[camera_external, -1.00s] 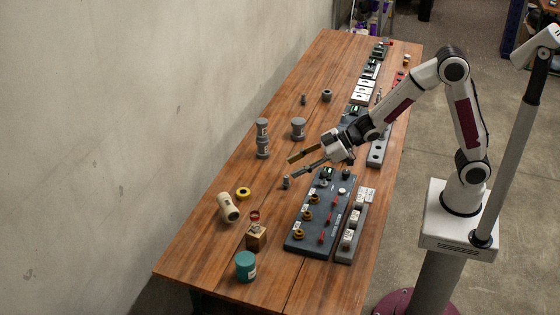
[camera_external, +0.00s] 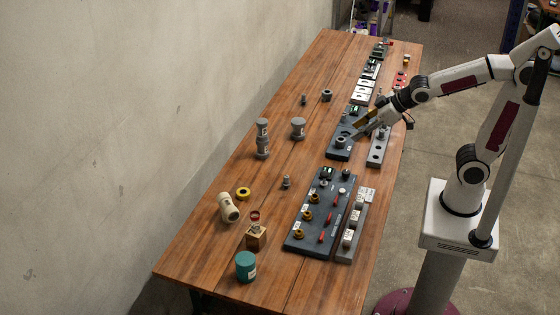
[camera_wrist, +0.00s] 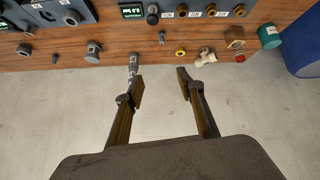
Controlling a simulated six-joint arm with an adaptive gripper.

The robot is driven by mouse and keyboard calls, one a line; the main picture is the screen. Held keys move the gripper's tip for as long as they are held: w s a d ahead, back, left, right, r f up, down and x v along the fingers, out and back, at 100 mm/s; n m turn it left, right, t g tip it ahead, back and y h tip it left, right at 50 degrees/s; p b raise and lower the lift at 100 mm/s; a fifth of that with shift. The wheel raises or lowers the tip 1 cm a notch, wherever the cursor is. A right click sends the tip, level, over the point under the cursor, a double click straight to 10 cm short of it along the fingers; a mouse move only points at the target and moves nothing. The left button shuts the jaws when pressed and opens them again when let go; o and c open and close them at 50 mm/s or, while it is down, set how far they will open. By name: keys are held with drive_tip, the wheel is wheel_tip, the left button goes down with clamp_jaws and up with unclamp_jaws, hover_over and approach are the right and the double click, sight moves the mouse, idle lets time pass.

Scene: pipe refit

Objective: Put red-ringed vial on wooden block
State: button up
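The red-ringed vial (camera_external: 255,217) appears upright on top of the small wooden block (camera_external: 256,237), near the front end of the table. In the wrist view, the block (camera_wrist: 235,33) is at the upper right, with the vial's red ring (camera_wrist: 240,58) just below it in the picture. My gripper (camera_external: 356,130) is over the rear part of the table, far from the vial and block. In the wrist view, the fingers of my gripper (camera_wrist: 160,77) are spread apart with nothing between them. The exact contact between vial and block is too small to see.
A teal jar (camera_external: 246,267) stands in front of the block. A cream pipe fitting (camera_external: 228,207) and yellow ring (camera_external: 243,194) lie behind it. A dark panel (camera_external: 308,245) with brass and red fittings is to the right. Grey pipe pieces (camera_external: 298,129) stand mid-table.

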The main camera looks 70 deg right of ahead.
drive_tip(key=s+d+m+g, duration=0.1)
drive_tip(key=s+m+g, duration=0.1)
drive_tip(key=s, duration=1.6)
drive_tip(key=shift+s+d+f+g, duration=0.3)
drive_tip(key=shift+s+g, duration=0.1)
drive_tip(key=shift+g, duration=0.1)
